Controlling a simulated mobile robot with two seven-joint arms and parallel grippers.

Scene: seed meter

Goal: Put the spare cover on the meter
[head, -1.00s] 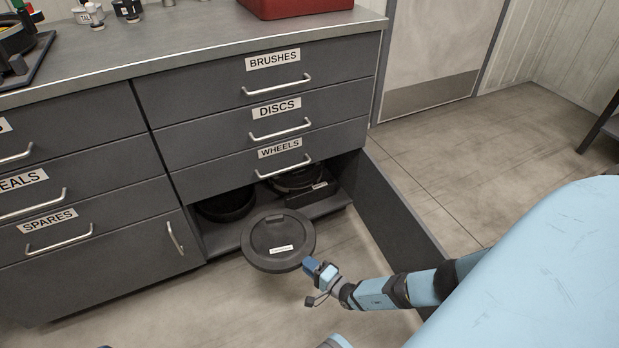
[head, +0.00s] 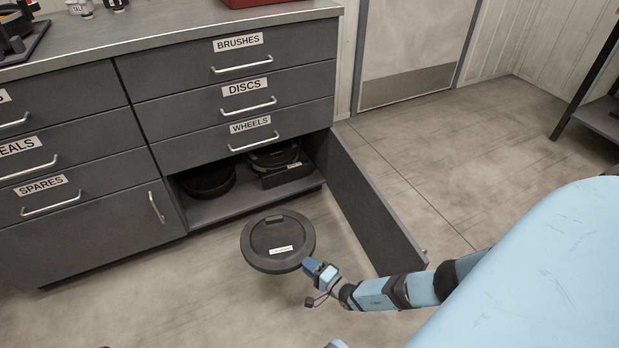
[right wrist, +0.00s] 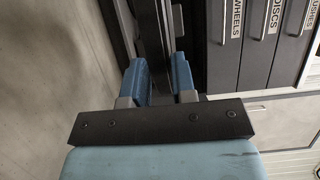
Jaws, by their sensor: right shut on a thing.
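A round black cover (head: 278,241) with a small white label is held level above the floor, in front of the open lower cupboard. My right gripper (head: 312,267) is shut on the cover's near right rim. In the right wrist view the two blue fingers (right wrist: 160,80) close on a dark edge between them. The label's text is too small to read. The meter cannot be made out for certain. My left gripper is not in view.
The open cupboard (head: 250,195) holds a dark round pan and other dark round items. Its door (head: 365,205) stands open to the right. Drawers labelled brushes, discs and wheels are shut above. The counter (head: 170,40) holds small items.

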